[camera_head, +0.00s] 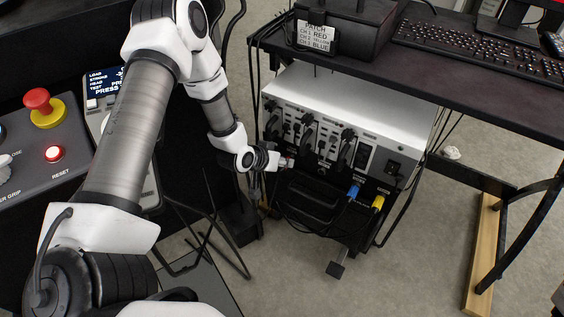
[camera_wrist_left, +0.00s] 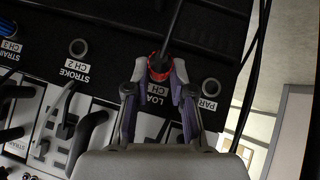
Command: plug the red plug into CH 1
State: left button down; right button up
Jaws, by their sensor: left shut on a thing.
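The red plug (camera_wrist_left: 160,68) is between the fingers of my left gripper (camera_wrist_left: 159,84) in the left wrist view, with its black cable running up. It lines up with the socket position by the label reading LOAD CH 1 (camera_wrist_left: 156,99), which my fingers partly cover. The plug hides that socket, and I cannot tell whether it is seated. In the head view my left gripper (camera_head: 278,164) is at the left of the front of the instrument box (camera_head: 345,105), with a bit of red at its tip. My right gripper is not in view.
A blue plug (camera_head: 353,191) and a yellow plug (camera_head: 377,203) are at the box's lower right. Empty-looking round sockets by STROKE (camera_wrist_left: 78,47) and PARK (camera_wrist_left: 211,88) flank the gripper. Loose black cables hang below the box. A desk (camera_head: 480,75) overhangs it.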

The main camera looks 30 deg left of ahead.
pick_arm(q)
jog(key=shift+w+r, duration=0.1)
jog(key=shift+w, duration=0.05)
jog(key=shift+c, duration=2.2)
grip_release()
jog(key=p+v, duration=0.5)
notch_tip(320, 180, up, 10)
